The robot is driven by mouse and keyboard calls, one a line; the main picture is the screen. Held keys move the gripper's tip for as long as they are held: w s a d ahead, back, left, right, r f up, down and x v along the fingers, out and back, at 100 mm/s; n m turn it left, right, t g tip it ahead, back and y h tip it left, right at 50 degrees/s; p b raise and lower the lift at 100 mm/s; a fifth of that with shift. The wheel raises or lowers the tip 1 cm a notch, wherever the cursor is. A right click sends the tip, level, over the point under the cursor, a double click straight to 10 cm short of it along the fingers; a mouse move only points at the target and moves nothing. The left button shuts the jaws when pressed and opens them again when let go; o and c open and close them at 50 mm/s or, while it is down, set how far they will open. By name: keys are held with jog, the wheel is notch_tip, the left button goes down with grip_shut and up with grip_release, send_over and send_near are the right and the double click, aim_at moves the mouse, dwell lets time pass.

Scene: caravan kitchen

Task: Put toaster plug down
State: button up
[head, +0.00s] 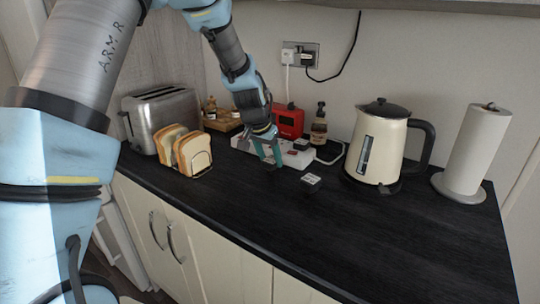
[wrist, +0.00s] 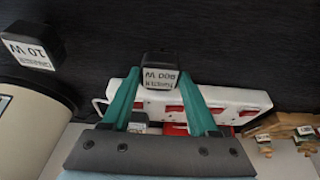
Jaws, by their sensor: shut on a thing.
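My gripper (head: 272,158) reaches down over the counter in front of the white power strip (head: 298,159). In the wrist view, its teal fingers (wrist: 159,78) are shut on a small black plug with a white label, which appears to read "toaster" and "W" upside down; this is the toaster plug (wrist: 160,60). The power strip (wrist: 245,97) with red switches lies behind the fingertips there. In the head view the held plug is mostly hidden by the fingers. I cannot tell whether it touches the counter.
Another labelled black plug (head: 311,181) lies on the dark counter (head: 300,230); it also shows in the wrist view (wrist: 32,46). A kettle (head: 380,145) and paper roll (head: 475,150) stand right. A toaster (head: 165,115) and bread rack (head: 192,150) stand left. The front counter is clear.

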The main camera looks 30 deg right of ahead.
jog(key=shift+f, duration=0.2)
jog(key=o, duration=1.4)
jog(key=shift+c, duration=0.2)
jog(key=shift+r, duration=0.25)
jog(key=b+v, duration=0.3)
jog(key=v, duration=0.9)
jog(key=a+f+n+y, duration=0.1)
jog(key=a+f+n, duration=0.15)
jog(key=a, duration=0.85)
jog(key=a+f+n+y, duration=0.15)
jog(key=a+n, duration=0.25)
jog(key=a, duration=0.7)
jog(key=s+a+f+n, duration=0.2)
jog(key=s+a, duration=0.2)
jog(key=a, duration=0.3)
jog(key=s+a+f+n+y, duration=0.1)
jog(key=s+a+f+n, duration=0.1)
jog(key=s+a, duration=0.2)
jog(key=a, duration=0.2)
jog(key=shift+a+f+g, duration=0.3)
jog(key=shift+a+f, duration=0.05)
jog(key=shift+n, duration=0.25)
